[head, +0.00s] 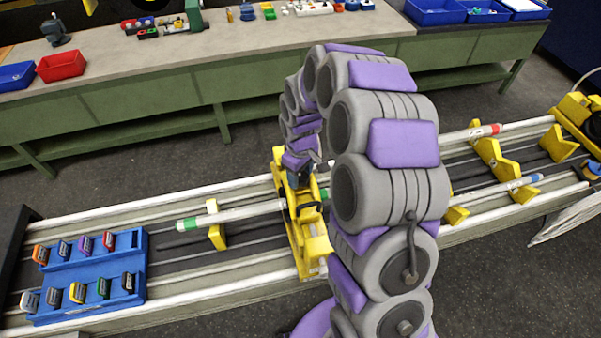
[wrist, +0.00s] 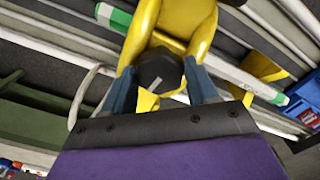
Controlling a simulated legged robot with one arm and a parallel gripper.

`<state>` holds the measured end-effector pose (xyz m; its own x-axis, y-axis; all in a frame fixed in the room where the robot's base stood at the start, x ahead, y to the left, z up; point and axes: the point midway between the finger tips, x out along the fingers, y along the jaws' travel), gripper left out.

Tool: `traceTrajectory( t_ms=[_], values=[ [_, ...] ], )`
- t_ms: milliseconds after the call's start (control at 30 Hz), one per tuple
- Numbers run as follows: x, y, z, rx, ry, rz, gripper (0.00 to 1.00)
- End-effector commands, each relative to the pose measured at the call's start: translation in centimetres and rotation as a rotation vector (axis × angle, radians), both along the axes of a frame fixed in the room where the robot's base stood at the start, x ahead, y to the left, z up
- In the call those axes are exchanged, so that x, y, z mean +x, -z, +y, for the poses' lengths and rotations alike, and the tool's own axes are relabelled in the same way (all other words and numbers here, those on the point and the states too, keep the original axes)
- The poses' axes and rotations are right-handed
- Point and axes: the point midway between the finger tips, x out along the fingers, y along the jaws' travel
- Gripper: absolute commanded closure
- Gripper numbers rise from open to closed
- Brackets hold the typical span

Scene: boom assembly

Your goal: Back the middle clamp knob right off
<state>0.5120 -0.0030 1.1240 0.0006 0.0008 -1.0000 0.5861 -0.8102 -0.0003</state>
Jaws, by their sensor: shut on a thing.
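The middle clamp (head: 306,225) is a yellow fixture standing across the rail bench, and in the wrist view its yellow body (wrist: 172,35) fills the top centre. A dark knob (wrist: 160,72) with a pale mark on its face sits between the fingers of my gripper (wrist: 163,88). The two blue-grey fingers are shut on the knob from either side. In the head view my gripper (head: 300,172) is at the top of the clamp, and my arm hides part of it. A pale tube with green bands (head: 235,215) runs into the clamp.
A blue tray (head: 72,285) with several coloured clips stands on the left of the bench. A workbench (head: 250,45) with bins and parts stands behind, across a strip of floor.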

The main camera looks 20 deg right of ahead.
Motion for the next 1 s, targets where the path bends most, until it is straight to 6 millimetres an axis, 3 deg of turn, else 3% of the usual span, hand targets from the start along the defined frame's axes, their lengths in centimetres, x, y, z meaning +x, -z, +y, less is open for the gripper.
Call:
traceTrajectory(
  t_ms=[333,900,933,1000],
  values=[
    [0.33,-0.17,0.06,0.000,-0.147,-0.011,0.72],
    [0.29,-0.12,0.06,0.000,-0.175,-0.010,0.72],
    [0.29,-0.12,0.06,0.000,-0.175,-0.010,0.39],
    [0.24,-0.09,0.05,0.000,-0.175,-0.009,0.32]
  ],
)
